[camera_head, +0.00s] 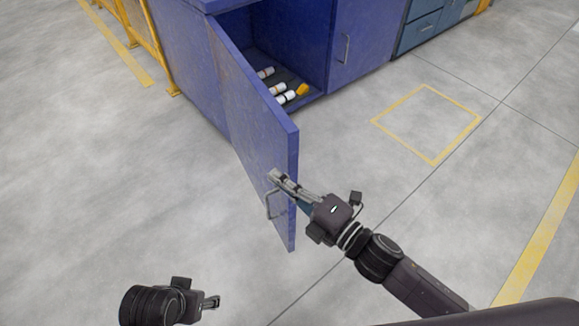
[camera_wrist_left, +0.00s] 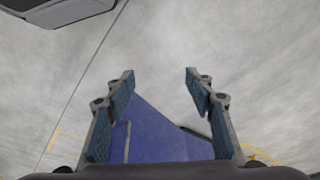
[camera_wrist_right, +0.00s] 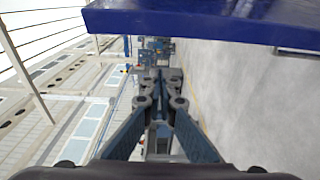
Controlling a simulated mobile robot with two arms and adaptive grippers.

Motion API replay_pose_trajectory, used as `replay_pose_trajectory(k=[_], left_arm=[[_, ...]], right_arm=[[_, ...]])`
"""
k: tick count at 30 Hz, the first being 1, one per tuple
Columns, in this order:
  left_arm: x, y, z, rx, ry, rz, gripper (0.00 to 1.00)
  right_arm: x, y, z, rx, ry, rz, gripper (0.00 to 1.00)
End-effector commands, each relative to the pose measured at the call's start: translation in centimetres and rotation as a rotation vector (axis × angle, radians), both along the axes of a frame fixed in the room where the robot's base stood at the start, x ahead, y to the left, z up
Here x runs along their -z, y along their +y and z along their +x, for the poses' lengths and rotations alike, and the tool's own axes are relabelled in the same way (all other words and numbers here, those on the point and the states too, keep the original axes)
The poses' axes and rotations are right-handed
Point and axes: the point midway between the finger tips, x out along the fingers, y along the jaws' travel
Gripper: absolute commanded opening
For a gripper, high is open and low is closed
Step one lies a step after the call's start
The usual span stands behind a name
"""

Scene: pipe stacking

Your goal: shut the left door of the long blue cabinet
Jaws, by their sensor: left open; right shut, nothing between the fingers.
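The left door (camera_head: 240,110) of the long blue cabinet (camera_head: 185,50) stands wide open in the head view, swung out towards me. Its metal handle (camera_head: 270,204) is near the free edge. My right gripper (camera_head: 277,180) is shut and empty, its tips at the door's free edge just above the handle; I cannot tell whether they touch. In the right wrist view the door (camera_wrist_right: 215,22) crosses the top, beyond the shut fingers (camera_wrist_right: 160,85). My left gripper (camera_head: 213,302) is open and empty, low and apart from the door. The left wrist view shows a blue panel (camera_wrist_left: 155,135) between its fingers.
Inside the open compartment lie several white cylinders (camera_head: 280,90) and a yellow piece (camera_head: 302,90). The cabinet's right door (camera_head: 362,45) is shut. A yellow railing (camera_head: 150,40) stands at the left. The floor right of the door, with a yellow marked square (camera_head: 428,125), is clear.

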Motion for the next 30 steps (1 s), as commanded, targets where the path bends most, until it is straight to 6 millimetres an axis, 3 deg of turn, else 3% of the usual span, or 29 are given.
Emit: replay_pose_trajectory(k=[3,6,12,30], left_arm=[[-0.3,0.0,0.0,-0.001,-0.003,-0.001,0.49],[-1.0,0.1,-0.2,0.0,-0.007,0.001,0.49],[-2.0,0.1,-0.3,-0.001,-0.012,0.0,0.49],[-2.1,0.2,-0.4,-0.002,-0.009,0.001,0.49]], right_arm=[[-0.1,1.4,1.6,0.0,-0.004,0.001,0.0],[0.2,-0.4,2.2,0.002,0.0,-0.006,0.0],[0.1,-2.1,2.8,0.001,0.0,-0.003,0.0],[0.1,-2.9,3.1,-0.005,0.0,-0.001,0.0]])
